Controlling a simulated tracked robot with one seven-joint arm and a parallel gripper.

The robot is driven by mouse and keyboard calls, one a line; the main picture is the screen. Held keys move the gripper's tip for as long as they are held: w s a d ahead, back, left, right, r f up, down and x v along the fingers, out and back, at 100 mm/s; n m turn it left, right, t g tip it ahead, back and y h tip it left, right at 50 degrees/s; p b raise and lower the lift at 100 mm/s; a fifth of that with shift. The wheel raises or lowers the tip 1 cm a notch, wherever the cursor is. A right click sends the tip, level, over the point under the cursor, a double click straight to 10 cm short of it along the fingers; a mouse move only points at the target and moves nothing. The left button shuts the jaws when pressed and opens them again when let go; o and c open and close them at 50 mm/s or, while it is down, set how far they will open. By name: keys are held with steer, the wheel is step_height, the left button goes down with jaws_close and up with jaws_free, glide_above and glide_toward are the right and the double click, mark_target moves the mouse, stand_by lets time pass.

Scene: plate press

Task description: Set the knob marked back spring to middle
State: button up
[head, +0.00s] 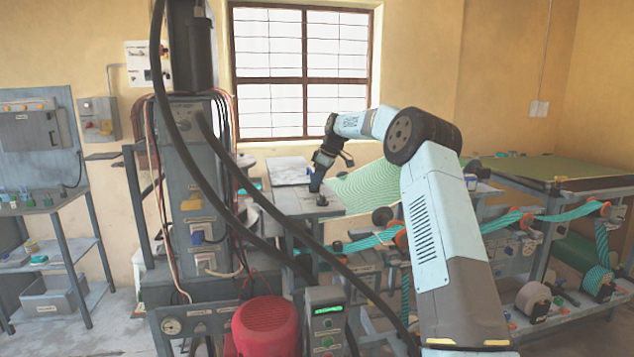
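I cannot make out which knob is marked back spring; the labels are too small to read. A small dark round part (337,246) sits near the front edge of the grey worktable. A larger dark round part (382,216) sits to its right, by the green sheet. My gripper (319,186) is small and dark in this view, at the far end of my arm. It points down above the worktable (292,203), in front of the window. I cannot tell whether its fingers are open, or whether they touch anything.
A tall grey press column (185,180) with thick black hoses stands left of my gripper. A red motor (265,326) and a control box with green buttons (327,322) are in front. Teal strips run over rollers at right. A shelf rack (75,245) stands at far left.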

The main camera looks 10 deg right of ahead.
steer(key=shift+c, duration=0.3)
jaws_close()
stand_by(0.5)
steer(key=m, duration=0.1)
steer(key=m+t+h, duration=0.1)
steer(key=m, duration=0.3)
steer(key=shift+s+a+r+t+h, duration=0.1)
steer(key=shift+s+a+t+h, duration=0.05)
steer(key=shift+a+t+h, duration=0.15)
steer(key=m+h, duration=0.1)
steer(key=m, duration=0.2)
steer(key=shift+a+m, duration=0.1)
steer(key=shift+m, duration=0.3)
steer(key=shift+a+m+t+h, duration=0.1)
steer(key=shift+m+t+h, duration=0.35)
steer(key=shift+m, duration=1.05)
steer(key=shift+h, duration=0.25)
